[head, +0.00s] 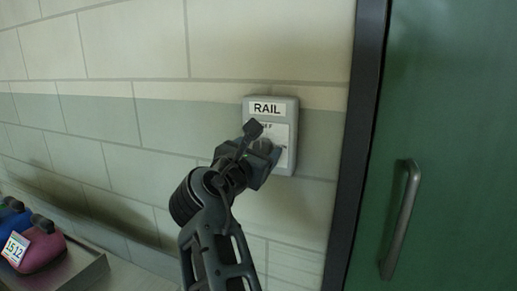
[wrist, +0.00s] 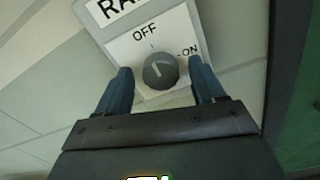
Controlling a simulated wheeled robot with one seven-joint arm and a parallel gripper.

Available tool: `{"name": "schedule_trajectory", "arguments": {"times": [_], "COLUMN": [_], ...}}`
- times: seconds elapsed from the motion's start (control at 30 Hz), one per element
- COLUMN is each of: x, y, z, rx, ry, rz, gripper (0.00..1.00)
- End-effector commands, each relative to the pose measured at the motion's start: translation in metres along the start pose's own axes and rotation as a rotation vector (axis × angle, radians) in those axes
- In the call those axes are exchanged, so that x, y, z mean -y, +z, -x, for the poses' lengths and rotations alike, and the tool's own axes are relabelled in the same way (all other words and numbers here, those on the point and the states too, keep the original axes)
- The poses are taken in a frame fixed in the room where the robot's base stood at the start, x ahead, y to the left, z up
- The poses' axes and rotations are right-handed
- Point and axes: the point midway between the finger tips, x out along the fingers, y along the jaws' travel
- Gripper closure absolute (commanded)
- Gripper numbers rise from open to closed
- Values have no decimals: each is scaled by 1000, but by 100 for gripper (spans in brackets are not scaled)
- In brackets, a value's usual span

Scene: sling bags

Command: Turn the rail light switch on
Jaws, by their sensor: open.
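The rail light switch (head: 287,104) is a grey box on the wall with a "RAIL" label. In the wrist view its plate (wrist: 177,33) carries the words OFF and ON and a round dark grey knob (wrist: 160,70). The light line on the knob points up and to the left, nearer OFF than ON. My gripper (wrist: 160,80) is open, with one blue finger on each side of the knob; I cannot tell whether either finger touches it. In the head view my gripper (head: 262,155) is in front of the switch and hides the knob and much of the plate.
A green door (head: 455,120) with a metal handle (head: 402,220) and dark frame (head: 357,140) stands close to the right of the switch. A blue bag (head: 12,217) and a pink bag (head: 42,252) with a number tag rest on a metal surface at lower left.

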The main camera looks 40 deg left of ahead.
Motion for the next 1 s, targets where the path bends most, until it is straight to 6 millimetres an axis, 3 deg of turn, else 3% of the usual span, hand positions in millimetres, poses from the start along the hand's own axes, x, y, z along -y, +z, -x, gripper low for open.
{"name": "schedule_trajectory", "arguments": {"times": [0.2,0.8,1.0], "x": [0,0,1], "y": [0,0,0], "z": [-1,0,0], "rx": [0,0,0], "ry": [0,0,-1], "rz": [-1,-1,-15], "gripper": [31,87,87]}}
